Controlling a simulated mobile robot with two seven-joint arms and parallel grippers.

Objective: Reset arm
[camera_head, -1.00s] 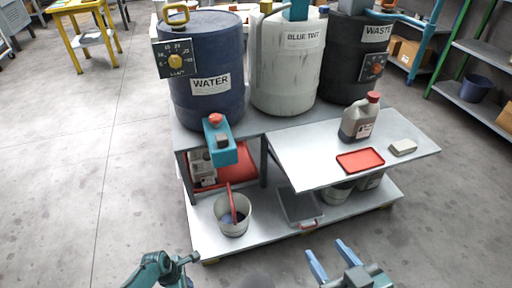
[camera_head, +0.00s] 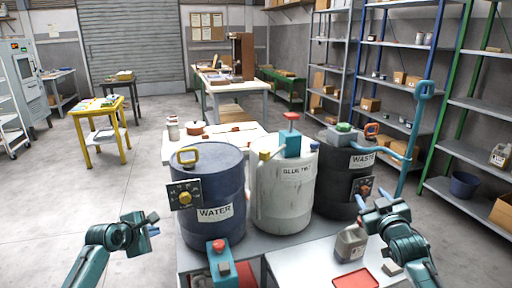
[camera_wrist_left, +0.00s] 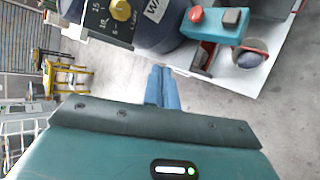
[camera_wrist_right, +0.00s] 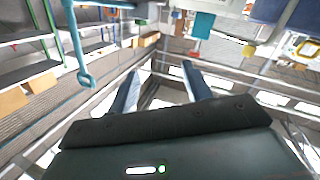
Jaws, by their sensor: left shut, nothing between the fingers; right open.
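My left gripper (camera_head: 150,224) is raised at the left of the head view, left of the blue WATER drum (camera_head: 208,190). In the left wrist view its fingers (camera_wrist_left: 162,88) are together with nothing between them. My right gripper (camera_head: 372,206) is raised at the right of the head view, in front of the black WASTE drum (camera_head: 338,172). In the right wrist view its fingers (camera_wrist_right: 162,92) are spread apart and empty. Neither gripper holds anything.
The white BLUE TINT drum (camera_head: 282,190) stands between the other drums on a grey bench. A grey jug (camera_head: 350,244) and red tray (camera_head: 356,279) sit in front. A yellow table (camera_head: 98,108) is at the left, shelves (camera_head: 470,150) at the right.

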